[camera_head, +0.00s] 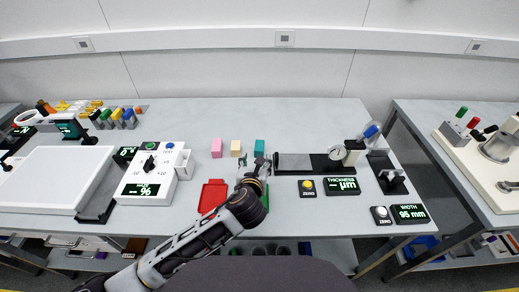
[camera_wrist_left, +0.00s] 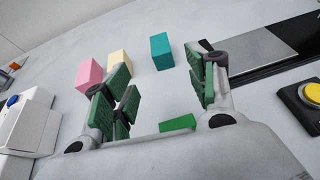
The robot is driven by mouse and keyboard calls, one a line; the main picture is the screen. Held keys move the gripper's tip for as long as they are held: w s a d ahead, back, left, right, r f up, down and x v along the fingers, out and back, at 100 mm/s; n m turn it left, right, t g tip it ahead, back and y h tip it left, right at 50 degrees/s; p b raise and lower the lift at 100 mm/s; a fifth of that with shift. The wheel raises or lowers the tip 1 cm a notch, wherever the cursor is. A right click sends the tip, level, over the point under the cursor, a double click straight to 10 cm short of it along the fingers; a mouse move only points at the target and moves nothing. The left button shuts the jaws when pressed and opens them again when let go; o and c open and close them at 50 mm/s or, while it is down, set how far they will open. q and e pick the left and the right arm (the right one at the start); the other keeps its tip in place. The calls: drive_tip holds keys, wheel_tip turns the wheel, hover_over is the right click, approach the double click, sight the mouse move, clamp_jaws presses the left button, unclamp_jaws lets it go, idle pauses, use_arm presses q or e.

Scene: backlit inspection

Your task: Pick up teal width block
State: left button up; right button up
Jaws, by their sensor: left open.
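The teal block (camera_head: 259,147) stands on the table at the right end of a row of three blocks. It also shows in the left wrist view (camera_wrist_left: 161,51), beyond and between my open fingers. The cream block (camera_head: 236,148) and the pink block (camera_head: 216,147) stand to its left. My left gripper (camera_head: 257,169) is open and empty, on the near side of the teal block and apart from it. In the left wrist view my left gripper (camera_wrist_left: 160,90) has its green pads spread wide. My right gripper is not in view.
A black thickness gauge base (camera_head: 290,163) lies just right of my left gripper. A red tray (camera_head: 212,196) and a green piece (camera_wrist_left: 177,124) lie on the near side. A white haze meter (camera_head: 150,180) and a white panel (camera_head: 55,180) stand left. The table behind the blocks is clear.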

sight(259, 148)
use_arm(q)
drive_tip(key=shift+w, duration=0.15)
drive_tip(key=shift+w+f, duration=0.3)
drive_tip(key=shift+w, duration=0.2)
drive_tip(key=x, duration=0.5)
drive_tip(key=shift+w, duration=0.15)
drive_tip(key=shift+w+d+f+b, duration=0.15)
drive_tip(key=shift+w+f+b, duration=0.15)
drive_tip(key=shift+w, duration=0.35)
drive_tip(key=shift+w+f, duration=0.1)
drive_tip(key=shift+w, duration=0.2)
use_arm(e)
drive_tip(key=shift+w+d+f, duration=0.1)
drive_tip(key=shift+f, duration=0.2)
